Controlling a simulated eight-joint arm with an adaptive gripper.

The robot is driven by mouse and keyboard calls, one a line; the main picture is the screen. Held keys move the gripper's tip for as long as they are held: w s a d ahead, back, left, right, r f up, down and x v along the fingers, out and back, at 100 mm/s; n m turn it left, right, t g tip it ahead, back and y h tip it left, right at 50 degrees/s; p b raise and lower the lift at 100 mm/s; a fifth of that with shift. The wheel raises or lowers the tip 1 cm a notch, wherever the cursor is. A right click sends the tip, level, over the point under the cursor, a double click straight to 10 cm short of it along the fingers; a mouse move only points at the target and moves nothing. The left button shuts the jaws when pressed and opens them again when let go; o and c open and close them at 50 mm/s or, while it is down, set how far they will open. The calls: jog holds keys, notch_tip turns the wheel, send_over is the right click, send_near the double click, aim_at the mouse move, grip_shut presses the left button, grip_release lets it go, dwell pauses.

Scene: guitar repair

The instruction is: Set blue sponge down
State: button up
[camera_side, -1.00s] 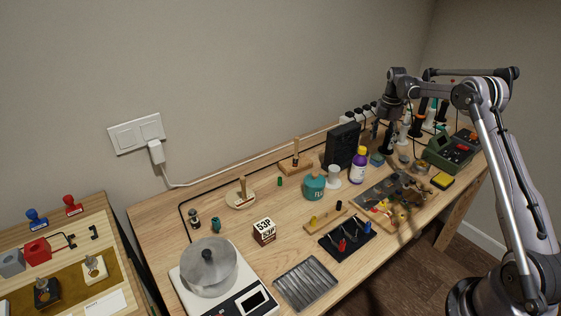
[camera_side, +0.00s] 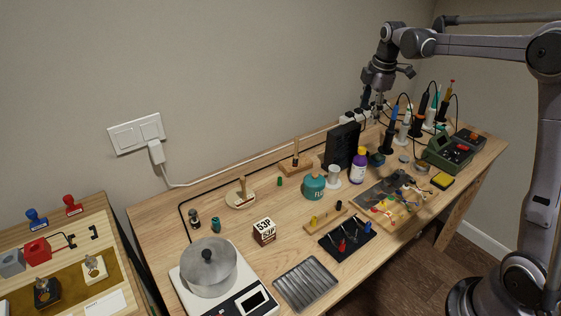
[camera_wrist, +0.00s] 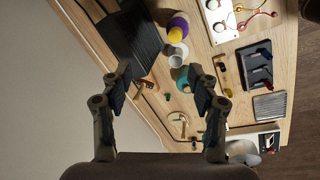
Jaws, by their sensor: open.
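A small dark blue-teal block (camera_side: 376,159), which looks like the blue sponge, rests on the workbench (camera_side: 160,225) just right of the purple bottle in the side view. My gripper (camera_side: 370,108) is raised at the back of the bench, above and behind the block and apart from it. In the wrist view my gripper (camera_wrist: 160,85) has its two fingers spread wide with nothing between them. I cannot make out the sponge in the wrist view.
A black box (camera_side: 342,146) and a purple bottle (camera_side: 359,166) stand close left of the block. Upright tools with cables (camera_side: 421,110) crowd the back right. A yellow sponge (camera_side: 442,180) lies near the right front edge. Bare wood lies at centre left.

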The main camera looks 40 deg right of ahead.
jog(key=s+a+r+m+t, duration=0.25)
jog(key=s+a+m, duration=0.25)
jog(key=s+a, duration=0.55)
jog(key=s+a+f+m+t, duration=0.1)
jog(key=s+a+f+m, duration=0.1)
jog(key=s+a, duration=0.3)
jog(key=s+a+f+m+t+y, duration=0.1)
jog(key=s+a+f+m, duration=0.2)
jog(key=s+a+m, duration=0.2)
jog(key=shift+a, duration=0.55)
